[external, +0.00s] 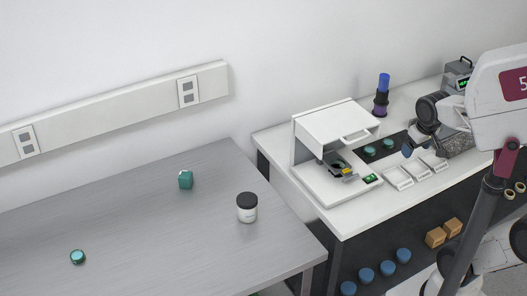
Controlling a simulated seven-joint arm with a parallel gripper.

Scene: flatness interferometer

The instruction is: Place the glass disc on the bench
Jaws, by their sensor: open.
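Two teal discs, one at left (370,150) and one at right (388,143), lie on a dark mat (358,153) on the white workbench. A similar round teal piece (78,257) lies on the grey metal bench (130,225) at the left. I cannot tell which of these is the glass disc. My gripper (409,149) is open, just right of the mat, above the white workbench. It is small in the picture, and I see nothing held in it. My arm comes in from the right edge.
A white instrument (335,130) with an open front stands left of the mat. White trays (398,178) lie in front of my gripper. A dark-lidded jar (247,208) and a teal block (186,179) stand on the metal bench. A blue-black cylinder (382,95) stands behind.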

